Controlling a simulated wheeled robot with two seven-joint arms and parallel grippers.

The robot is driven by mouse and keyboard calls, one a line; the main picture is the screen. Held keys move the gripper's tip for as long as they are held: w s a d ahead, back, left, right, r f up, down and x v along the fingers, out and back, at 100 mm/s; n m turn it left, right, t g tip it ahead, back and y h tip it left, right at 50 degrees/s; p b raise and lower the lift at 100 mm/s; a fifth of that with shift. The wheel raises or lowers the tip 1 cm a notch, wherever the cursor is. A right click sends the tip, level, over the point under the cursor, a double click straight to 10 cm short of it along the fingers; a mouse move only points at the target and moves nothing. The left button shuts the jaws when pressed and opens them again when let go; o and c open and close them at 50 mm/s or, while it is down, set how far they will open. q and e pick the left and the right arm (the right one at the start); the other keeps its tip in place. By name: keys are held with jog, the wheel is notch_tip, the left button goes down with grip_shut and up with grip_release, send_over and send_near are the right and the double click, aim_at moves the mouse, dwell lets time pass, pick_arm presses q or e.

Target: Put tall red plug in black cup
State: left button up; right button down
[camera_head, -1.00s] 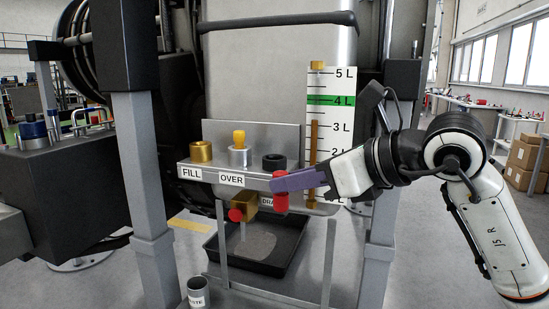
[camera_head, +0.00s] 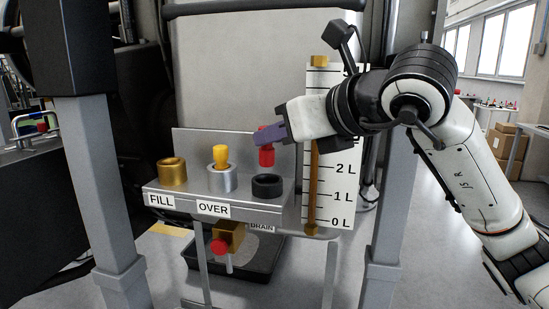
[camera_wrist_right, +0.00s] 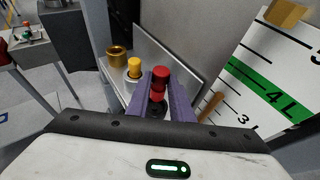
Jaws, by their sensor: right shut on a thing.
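The tall red plug (camera_head: 266,150) is held upright in my right gripper (camera_head: 268,139), above the black cup. The black cup (camera_head: 267,186) stands at the right end of the steel shelf, with a gap between it and the plug. In the right wrist view, the red plug (camera_wrist_right: 159,82) sits between the two purple fingers, and the black cup (camera_wrist_right: 156,109) is partly hidden below it. My left gripper is not in view.
A brass cup (camera_head: 172,172) and a silver cup (camera_head: 222,180) holding a yellow plug (camera_head: 221,155) stand left on the shelf. A level gauge board (camera_head: 341,180) rises close to the right. A drain with a red knob (camera_head: 219,247) and black tray (camera_head: 262,270) are below.

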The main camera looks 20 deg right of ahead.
aim_at(271, 158)
notch_tip(271, 158, down, 4)
jog(key=shift+r, duration=0.15)
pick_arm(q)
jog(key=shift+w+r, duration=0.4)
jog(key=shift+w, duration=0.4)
pick_arm(e)
jog(key=c, duration=2)
grip_release()
jog(key=shift+f, duration=0.25)
jog(key=o, duration=0.4)
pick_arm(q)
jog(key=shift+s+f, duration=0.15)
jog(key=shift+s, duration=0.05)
pick_arm(e)
jog(key=shift+o, duration=0.2)
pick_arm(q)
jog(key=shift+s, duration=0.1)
pick_arm(e)
jog(key=shift+r, duration=0.15)
